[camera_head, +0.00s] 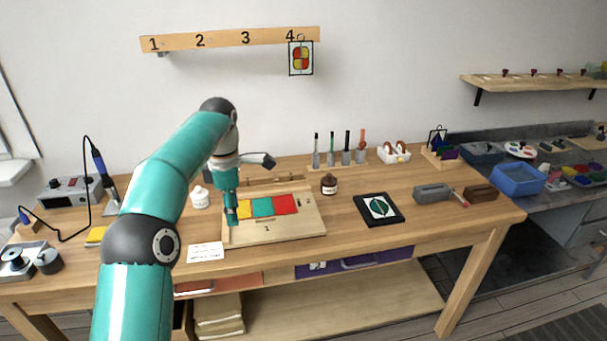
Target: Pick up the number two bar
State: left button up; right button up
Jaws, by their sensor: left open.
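No bar with a readable number two shows. A wooden board (275,234) on the bench holds a yellow tile (244,209), a teal tile (262,207) and a red tile (285,204) in a row. My left gripper (232,220) points down at the board's left edge, beside the yellow tile. It is open, with nothing seen between its fingers; whether it touches the board I cannot tell. Several slim upright pieces (347,148) stand in a row at the back; their marks are too small to read. My right gripper is out of view.
A white jar (199,197) and a brown bottle (329,184) stand near the board. A white card (206,252) lies in front. A black framed panel (379,209) and a grey block (432,193) lie to the right. A numbered rail (220,40) hangs on the wall.

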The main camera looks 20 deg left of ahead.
aim_at(293, 176)
jog(key=u, duration=0.05)
jog(key=i, duration=1.4)
